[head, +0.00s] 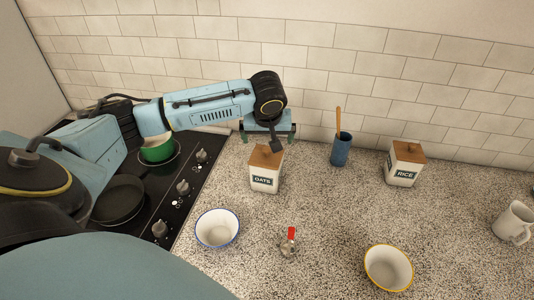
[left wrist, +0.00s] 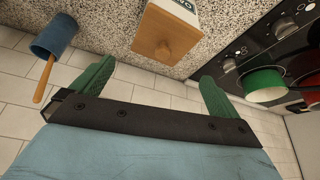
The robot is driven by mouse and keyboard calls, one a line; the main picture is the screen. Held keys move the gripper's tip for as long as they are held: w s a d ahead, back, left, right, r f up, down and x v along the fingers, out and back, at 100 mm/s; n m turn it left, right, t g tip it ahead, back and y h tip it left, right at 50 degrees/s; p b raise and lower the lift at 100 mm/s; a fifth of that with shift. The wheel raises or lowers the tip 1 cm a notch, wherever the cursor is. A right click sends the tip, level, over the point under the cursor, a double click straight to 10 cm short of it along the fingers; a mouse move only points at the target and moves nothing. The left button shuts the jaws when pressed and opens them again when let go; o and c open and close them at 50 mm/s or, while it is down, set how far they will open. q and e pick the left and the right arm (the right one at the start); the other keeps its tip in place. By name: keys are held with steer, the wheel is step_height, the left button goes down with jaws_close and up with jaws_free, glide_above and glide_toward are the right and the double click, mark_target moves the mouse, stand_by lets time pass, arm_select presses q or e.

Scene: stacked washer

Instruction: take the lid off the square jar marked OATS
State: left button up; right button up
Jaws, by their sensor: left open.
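The square white jar marked OATS (head: 264,178) stands on the speckled counter, right of the stove. My right gripper is not in view.
A blue crock (head: 341,150) with a wooden utensil and a RICE jar (head: 405,163) stand to the right. A green pot (head: 157,150) sits on the stove.

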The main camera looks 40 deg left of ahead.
mark_target(267, 149)
arm_select(q)
steer(key=x, duration=0.7)
steer(key=shift+f+p, duration=0.3)
steer(key=shift+p, duration=0.05)
steer(key=c, duration=0.7)
